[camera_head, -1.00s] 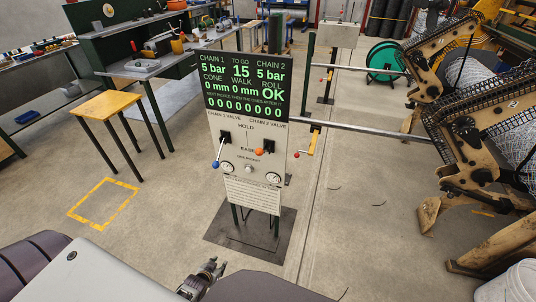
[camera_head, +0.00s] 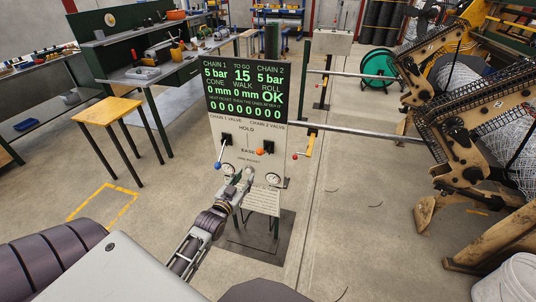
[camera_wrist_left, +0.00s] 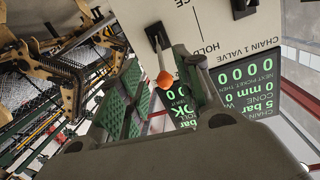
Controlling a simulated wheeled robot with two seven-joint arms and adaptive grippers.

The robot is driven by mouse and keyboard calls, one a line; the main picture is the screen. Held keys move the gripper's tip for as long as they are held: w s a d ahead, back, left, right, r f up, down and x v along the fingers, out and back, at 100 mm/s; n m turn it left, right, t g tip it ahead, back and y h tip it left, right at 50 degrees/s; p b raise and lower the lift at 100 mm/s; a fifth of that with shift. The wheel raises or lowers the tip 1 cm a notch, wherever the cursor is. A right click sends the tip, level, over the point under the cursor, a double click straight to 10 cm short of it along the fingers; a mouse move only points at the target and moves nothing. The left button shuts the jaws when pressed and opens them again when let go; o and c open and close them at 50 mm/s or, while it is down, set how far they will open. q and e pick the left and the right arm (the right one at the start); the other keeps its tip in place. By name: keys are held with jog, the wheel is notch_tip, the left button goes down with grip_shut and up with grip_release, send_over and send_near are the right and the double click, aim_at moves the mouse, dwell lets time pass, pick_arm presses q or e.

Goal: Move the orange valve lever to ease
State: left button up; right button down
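The orange valve lever (camera_head: 260,152) is the right-hand lever on the upright control panel, under the label CHAIN 2 VALVE. My left gripper (camera_head: 247,174) is in front of the panel, just below and left of that ball. It is open, with green pads on its fingers (camera_wrist_left: 161,64); no contact with the ball can be made out. The HOLD and EASE labels are between the two levers. My right gripper is out of view.
A blue-balled lever (camera_head: 218,165) is left of the orange one, close to my left gripper. A red-balled lever (camera_head: 295,157) is at the panel's right edge. Steel bars (camera_head: 365,136) run right to the weaving machine. A yellow-topped table (camera_head: 107,110) stands left.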

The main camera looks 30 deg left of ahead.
pick_arm(q)
jog(key=r, duration=0.2)
jog(key=d+r+t, duration=0.1)
jog(key=shift+w+r+m+h, duration=0.25)
jog(key=shift+m+h, duration=0.05)
jog(key=shift+d, duration=0.1)
